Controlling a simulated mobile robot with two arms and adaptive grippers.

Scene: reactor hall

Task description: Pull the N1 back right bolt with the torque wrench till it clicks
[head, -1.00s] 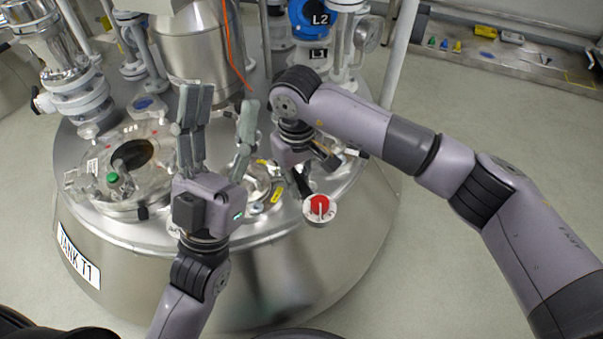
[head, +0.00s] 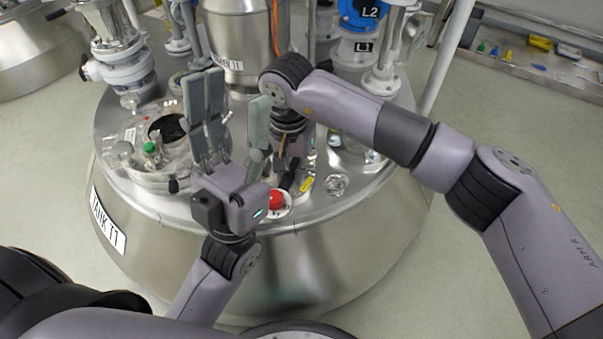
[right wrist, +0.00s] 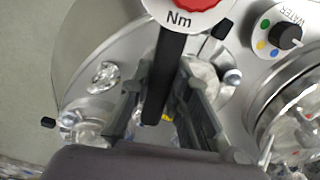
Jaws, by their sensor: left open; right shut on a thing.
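The torque wrench shows its red knob (head: 276,200) on a white dial in the head view. In the right wrist view its black handle (right wrist: 168,75) runs between the fingers, below the dial marked Nm (right wrist: 183,20). My right gripper (right wrist: 160,108) is shut on the wrench handle. In the head view it is low over the tank lid, partly hidden behind my left gripper. My left gripper (head: 232,92) is open and empty, fingers pointing up, in front of the lid. I cannot make out the N1 back right bolt or whether the wrench touches it.
The right wrist view shows a WATER knob (right wrist: 287,37). Floor at right is clear.

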